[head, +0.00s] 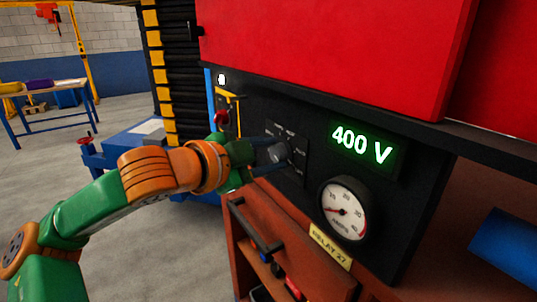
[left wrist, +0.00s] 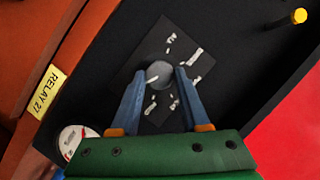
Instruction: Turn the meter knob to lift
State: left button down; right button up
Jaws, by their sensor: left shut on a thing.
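The meter knob (head: 278,152) is a round grey knob on a dark square plate (head: 298,160) on the black panel. It also shows in the left wrist view (left wrist: 162,72), with a white pointer mark towards the lower left and several small white labels around it, too small to read. My left gripper (head: 270,155) is at the knob, its two blue fingers on either side of it, shut on it. In the left wrist view the fingers (left wrist: 160,77) flank the knob. The green display (head: 361,144) reads 400 V. My right gripper is not in view.
A round white gauge (head: 344,209) and a yellow RELAY 27 label (head: 330,246) sit below the display. A red knob (head: 222,117) and yellow handle are left of the plate. A red panel (head: 330,50) overhangs above. An open brown drawer unit (head: 300,240) stands below.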

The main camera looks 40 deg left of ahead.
aim_at(274, 157)
pick_arm(q)
jog(key=shift+r, duration=0.1)
jog(key=shift+c, duration=2)
grip_release()
jog(key=shift+w, duration=0.1)
jog(key=shift+s+b, duration=0.2)
jog(key=shift+b, duration=0.25)
jog(key=s+b, duration=0.3)
jog(key=shift+s+a, duration=0.1)
jog(key=shift+a, duration=0.15)
jog(key=v, duration=0.1)
jog(key=b+v, duration=0.1)
jog(key=v, duration=0.1)
jog(key=shift+s+r, duration=0.2)
jog(key=shift+r, duration=0.3)
